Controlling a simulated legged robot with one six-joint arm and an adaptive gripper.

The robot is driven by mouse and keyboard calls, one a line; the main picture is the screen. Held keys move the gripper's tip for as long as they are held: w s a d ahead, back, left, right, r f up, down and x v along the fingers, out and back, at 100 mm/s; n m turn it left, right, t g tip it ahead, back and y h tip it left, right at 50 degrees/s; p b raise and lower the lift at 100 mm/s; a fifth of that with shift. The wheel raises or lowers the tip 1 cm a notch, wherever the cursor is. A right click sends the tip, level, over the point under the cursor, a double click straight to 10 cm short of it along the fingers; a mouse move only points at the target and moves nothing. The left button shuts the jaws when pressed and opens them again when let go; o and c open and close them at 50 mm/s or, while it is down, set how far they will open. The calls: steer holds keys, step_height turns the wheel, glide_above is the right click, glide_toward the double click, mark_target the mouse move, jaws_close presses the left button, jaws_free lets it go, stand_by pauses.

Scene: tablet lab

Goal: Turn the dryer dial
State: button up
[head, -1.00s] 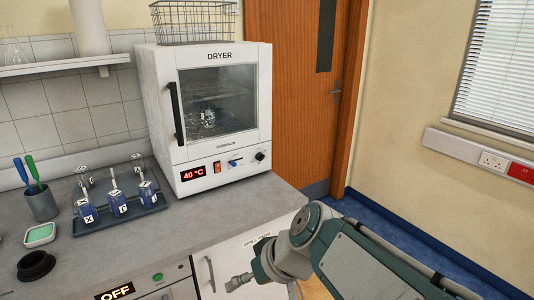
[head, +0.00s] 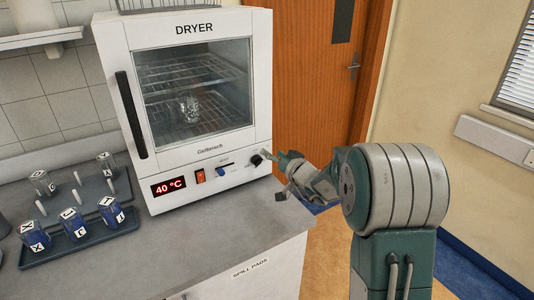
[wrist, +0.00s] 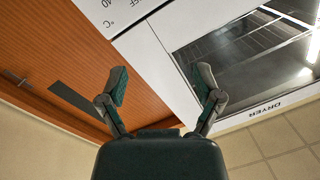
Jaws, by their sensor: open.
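The white dryer (head: 203,165) stands on the counter with its glass door shut and its display reading 40 °C. Its black dial (head: 257,159) is at the right end of the front panel. My gripper (head: 276,158) is just right of the dial, its tips close to it; I cannot tell whether they touch. In the wrist view my gripper (wrist: 162,84) is open, with nothing between its two fingers. The dryer front (wrist: 165,50) shows upside down there, with printed scale marks at the top. The dial itself does not clearly show in that view.
An orange switch (head: 200,176) and a blue knob (head: 221,172) sit left of the dial. A tray (head: 88,246) of several blue-filled bottles stands on the counter (head: 190,245) at left. A wooden door (head: 315,90) is behind, right of the dryer.

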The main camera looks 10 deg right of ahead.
glide_toward(259, 161)
steer(key=shift+w+a+f, duration=0.25)
steer(key=shift+w+f, duration=0.05)
steer(key=shift+w, duration=0.2)
steer(key=shift+w+a+f, duration=0.25)
steer(key=shift+w+a, duration=0.05)
steer(key=shift+w, duration=0.15)
steer(key=x, duration=0.6)
steer(key=shift+w+a, duration=0.1)
steer(key=shift+w, duration=0.3)
steer(key=shift+w+a, duration=0.3)
steer(key=shift+w, duration=0.1)
steer(key=shift+d, duration=0.3)
steer(key=shift+c, duration=0.4)
steer(key=shift+r, duration=0.1)
steer(key=c, duration=1)
steer(key=shift+a, duration=0.1)
steer(key=shift+c, duration=0.4)
